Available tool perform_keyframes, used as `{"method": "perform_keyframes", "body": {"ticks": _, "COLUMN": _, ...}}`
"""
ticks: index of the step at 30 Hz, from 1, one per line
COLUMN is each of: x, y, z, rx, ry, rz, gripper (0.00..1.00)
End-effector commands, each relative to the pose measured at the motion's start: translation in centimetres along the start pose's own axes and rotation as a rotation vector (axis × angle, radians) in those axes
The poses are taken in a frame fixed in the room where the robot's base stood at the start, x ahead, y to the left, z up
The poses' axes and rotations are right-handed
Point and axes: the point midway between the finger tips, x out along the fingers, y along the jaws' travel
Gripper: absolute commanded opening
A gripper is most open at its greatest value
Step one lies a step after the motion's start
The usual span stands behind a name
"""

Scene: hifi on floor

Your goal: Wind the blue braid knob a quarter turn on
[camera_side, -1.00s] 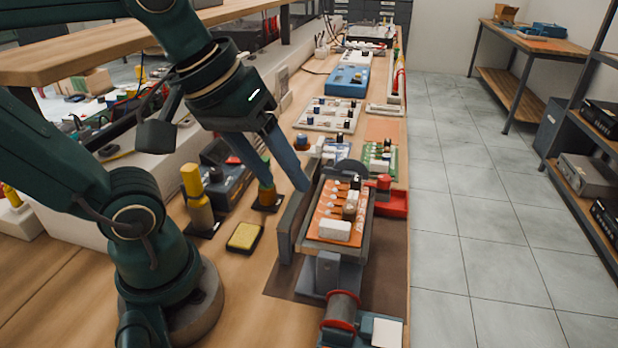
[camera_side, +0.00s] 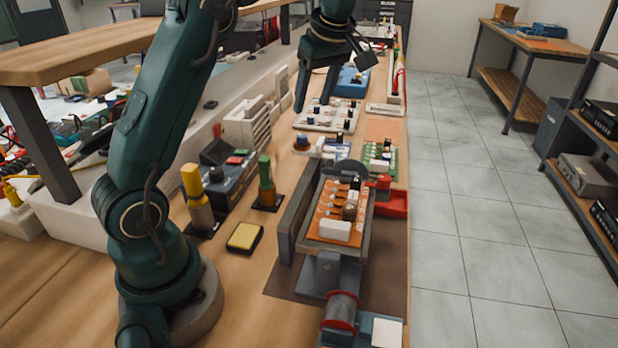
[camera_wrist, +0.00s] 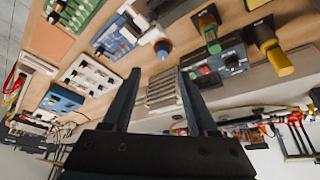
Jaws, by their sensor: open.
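The orange board (camera_side: 335,215) sits in a vise near the front. Green-topped (camera_side: 265,183) and yellow-topped (camera_side: 193,195) tools stand upright to its left, beside a dark control box (camera_side: 228,172). A yellow sponge (camera_side: 245,237) lies in front. White component trays (camera_side: 328,117) lie under my gripper.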

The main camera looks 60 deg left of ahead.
Motion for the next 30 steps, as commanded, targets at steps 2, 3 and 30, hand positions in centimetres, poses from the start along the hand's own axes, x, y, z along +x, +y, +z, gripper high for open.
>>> {"method": "perform_keyframes", "body": {"ticks": 2, "x": 1.8, "y": 0.4, "z": -0.2, "rx": -0.002, "ry": 0.000, "rz": -0.036, "gripper": 0.59}}
{"method": "perform_keyframes", "body": {"ticks": 3, "x": 2.4, "y": 0.4, "z": -0.1, "rx": -0.001, "ry": -0.004, "rz": -0.049, "gripper": 0.59}}
{"method": "perform_keyframes", "body": {"ticks": 30, "x": 8.8, "y": -0.3, "z": 0.1, "rx": 0.003, "ry": -0.014, "rz": -0.084, "gripper": 0.59}}
